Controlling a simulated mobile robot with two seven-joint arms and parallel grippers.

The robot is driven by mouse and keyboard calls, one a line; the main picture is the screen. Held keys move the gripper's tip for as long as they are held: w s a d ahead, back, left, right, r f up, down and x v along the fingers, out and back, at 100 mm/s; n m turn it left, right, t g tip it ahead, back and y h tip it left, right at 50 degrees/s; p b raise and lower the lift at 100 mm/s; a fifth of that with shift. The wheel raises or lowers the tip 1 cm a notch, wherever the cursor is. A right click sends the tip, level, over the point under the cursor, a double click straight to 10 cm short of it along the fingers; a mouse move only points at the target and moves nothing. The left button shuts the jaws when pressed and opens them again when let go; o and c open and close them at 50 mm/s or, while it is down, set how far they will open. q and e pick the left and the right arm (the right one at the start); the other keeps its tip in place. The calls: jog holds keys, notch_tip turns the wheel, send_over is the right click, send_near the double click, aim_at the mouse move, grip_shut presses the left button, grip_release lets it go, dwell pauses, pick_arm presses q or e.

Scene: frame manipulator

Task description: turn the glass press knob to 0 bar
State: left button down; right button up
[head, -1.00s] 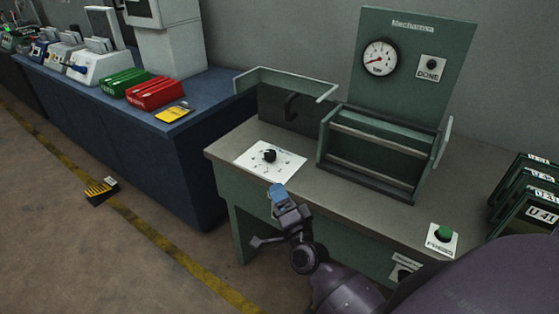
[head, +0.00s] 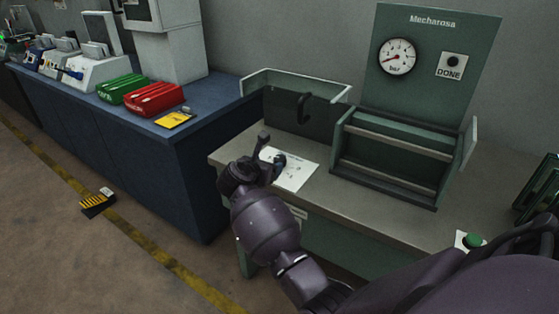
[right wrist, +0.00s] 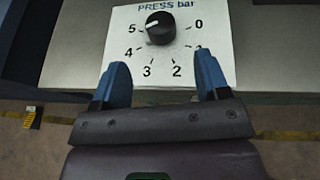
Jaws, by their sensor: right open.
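The black press knob (right wrist: 161,28) sits on a white dial plate (right wrist: 185,70) marked "PRESS bar" with numbers from 0 to 5. Its white mark points left, toward the 5. In the head view the knob (head: 280,160) shows on the plate (head: 297,172) near the bench's left end, partly hidden by my gripper. My right gripper (right wrist: 164,78) is open and empty. Its blue fingers are apart over the plate's lower edge, short of the knob in the picture. In the head view my right gripper (head: 266,150) is beside the knob. My left gripper is not in view.
A round gauge (head: 397,57) with a red needle and a DONE button (head: 452,66) are on the green back panel. A slotted green frame (head: 395,160) and a low glass-walled holder (head: 295,85) stand behind the plate. A green button (head: 474,240) is at the right.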

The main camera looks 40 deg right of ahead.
aim_at(278, 160)
jog(key=b+x, duration=0.1)
jog(key=x, duration=0.9)
jog(key=shift+d, duration=0.1)
jog(key=c, duration=0.9)
